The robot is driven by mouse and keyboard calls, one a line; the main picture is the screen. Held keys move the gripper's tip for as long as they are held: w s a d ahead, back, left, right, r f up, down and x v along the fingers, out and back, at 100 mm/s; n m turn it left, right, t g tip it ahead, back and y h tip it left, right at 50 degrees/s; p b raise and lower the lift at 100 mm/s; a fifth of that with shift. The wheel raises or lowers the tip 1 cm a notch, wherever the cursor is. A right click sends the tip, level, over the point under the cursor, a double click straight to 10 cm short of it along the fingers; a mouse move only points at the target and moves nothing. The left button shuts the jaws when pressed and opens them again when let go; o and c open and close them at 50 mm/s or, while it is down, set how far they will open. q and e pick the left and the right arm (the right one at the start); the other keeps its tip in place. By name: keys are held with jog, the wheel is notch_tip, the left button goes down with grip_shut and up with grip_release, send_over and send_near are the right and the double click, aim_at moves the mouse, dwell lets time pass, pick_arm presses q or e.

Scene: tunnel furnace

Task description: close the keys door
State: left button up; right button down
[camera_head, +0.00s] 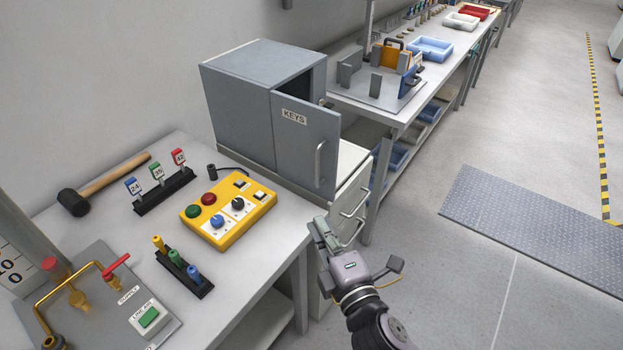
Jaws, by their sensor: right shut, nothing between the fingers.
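The keys door (300,150) is a grey panel with a KEYS label and a vertical bar handle (319,163). It stands open, swung out from the front of the grey cabinet (238,110), and hides most of the inside. My right gripper (321,228) is in the lower middle, below the door and in front of the drawers. It is shut and empty, and shows apart from the door handle. My left gripper is not in view.
Pale drawers with bar handles (354,203) are under the cabinet, close to my right gripper. A bench (205,290) with a yellow control box (228,212) and a mallet (105,185) is at left. A long workbench (385,108) runs behind.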

aim_at(316, 179)
jog(key=w+a+p, duration=0.1)
jog(key=w+p, duration=0.2)
jog(key=w, duration=1)
jog(key=shift+a, duration=0.3)
jog(key=shift+w+d+r+n+y, duration=0.1)
jog(key=shift+w+d+n+y, duration=0.05)
jog(key=shift+d+n+y, duration=0.2)
jog(key=shift+w+d+y, duration=0.2)
jog(key=shift+d+y, duration=0.05)
jog(key=shift+w+d+n+p, duration=0.1)
jog(key=shift+d+n+p, duration=0.05)
jog(key=shift+n+p, duration=0.15)
